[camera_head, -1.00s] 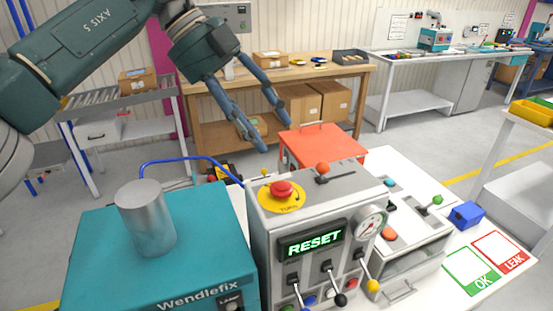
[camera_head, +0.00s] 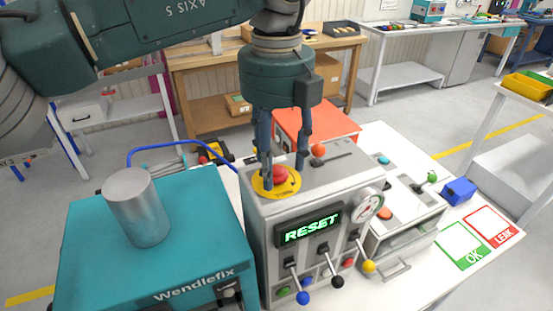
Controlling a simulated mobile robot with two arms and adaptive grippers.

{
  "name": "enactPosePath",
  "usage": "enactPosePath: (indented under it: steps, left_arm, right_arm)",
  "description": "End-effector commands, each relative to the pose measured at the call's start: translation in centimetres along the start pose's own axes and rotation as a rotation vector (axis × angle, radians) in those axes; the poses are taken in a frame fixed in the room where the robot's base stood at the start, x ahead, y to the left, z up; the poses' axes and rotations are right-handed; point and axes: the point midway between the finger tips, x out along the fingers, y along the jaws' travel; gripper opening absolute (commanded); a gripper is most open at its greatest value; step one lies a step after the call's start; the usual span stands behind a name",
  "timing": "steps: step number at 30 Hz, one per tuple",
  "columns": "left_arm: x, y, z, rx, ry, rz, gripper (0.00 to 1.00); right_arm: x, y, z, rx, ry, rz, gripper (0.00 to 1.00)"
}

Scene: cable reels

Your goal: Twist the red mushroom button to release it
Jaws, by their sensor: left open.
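The red mushroom button (camera_head: 280,174) sits on a yellow round plate (camera_head: 284,190) on top of the grey control box (camera_head: 327,190). The box's display (camera_head: 309,226) reads RESET in green. My left gripper (camera_head: 283,176) points down over the button. Its two fingers are apart, one at the left of the button and one at its right and a little behind. The left finger hides part of the yellow plate. Whether either finger touches the button I cannot tell. My right gripper is not in view.
A lever with an orange-red knob (camera_head: 318,150) stands close to the right of the button. A teal Wendlefix machine (camera_head: 190,249) with a metal cylinder (camera_head: 137,207) is at the left. A red box (camera_head: 335,124) stands behind. Levers and a gauge (camera_head: 367,205) are on the box's front.

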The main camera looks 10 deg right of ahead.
Motion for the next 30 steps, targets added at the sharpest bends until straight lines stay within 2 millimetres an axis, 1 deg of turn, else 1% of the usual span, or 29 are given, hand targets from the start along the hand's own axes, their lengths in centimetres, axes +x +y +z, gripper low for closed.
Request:
enactPosePath:
  steps: [2,5,12,13,14,15,17,19,20,30]
  left_arm:
    - [0.56,-0.02,-0.05,0.001,0.001,-0.001,0.52]
    - [1.0,-0.03,-0.07,0.001,0.001,-0.001,0.52]
    - [1.15,-0.05,-0.06,0.001,0.0,-0.002,0.52]
    - [1.14,-0.04,-0.06,0.001,0.001,-0.002,0.5]
    - [1.14,-0.04,-0.05,0.001,0.0,-0.002,0.44]
    - [1.13,-0.04,-0.05,0.001,0.001,-0.002,0.36]
    - [1.12,-0.04,-0.06,0.001,0.001,-0.002,0.24]
    - [1.12,-0.06,-0.09,0.001,0.001,-0.003,0.1]
    - [1.12,-0.07,-0.1,0.002,0.002,-0.003,0.07]
    - [1.18,-0.1,-0.21,0.023,0.005,-0.002,0.07]
  right_arm:
    - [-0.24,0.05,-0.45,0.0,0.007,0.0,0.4]
    - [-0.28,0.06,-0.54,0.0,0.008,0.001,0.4]
    - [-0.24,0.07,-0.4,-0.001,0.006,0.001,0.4]
    - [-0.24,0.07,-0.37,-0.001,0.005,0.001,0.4]
    - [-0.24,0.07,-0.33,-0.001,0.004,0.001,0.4]
    - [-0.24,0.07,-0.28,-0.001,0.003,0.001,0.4]
    - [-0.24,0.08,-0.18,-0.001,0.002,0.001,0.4]
    - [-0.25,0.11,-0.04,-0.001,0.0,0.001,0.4]
    - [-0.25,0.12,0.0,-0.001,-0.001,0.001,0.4]
    - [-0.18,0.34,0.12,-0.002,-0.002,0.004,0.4]
